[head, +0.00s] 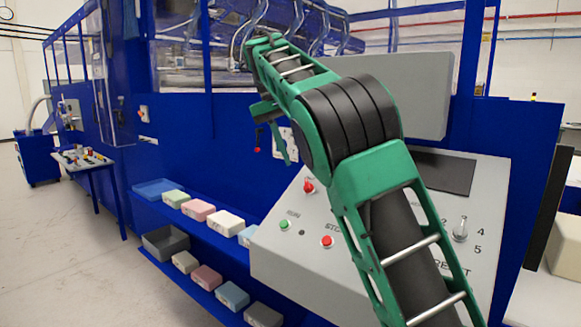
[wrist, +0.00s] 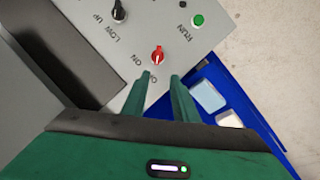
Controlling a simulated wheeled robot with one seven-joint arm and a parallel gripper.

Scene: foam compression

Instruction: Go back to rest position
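My gripper (head: 272,135) hangs at the end of my green arm, above and behind the upper left part of the grey control panel (head: 300,262) in the head view. In the wrist view my gripper (wrist: 162,82) has its two green fingers apart with nothing held between them. A red knob (wrist: 157,55) marked ON shows just beyond the fingertips, apparently apart from them; it also shows in the head view (head: 308,187). A green RUN button (wrist: 197,20) and a black LOW/UP knob (wrist: 118,12) lie farther off. My arm hides part of the panel.
A large blue machine (head: 180,90) stands behind. A dark screen (head: 445,172) is on the panel. Open floor (head: 70,260) lies at left.

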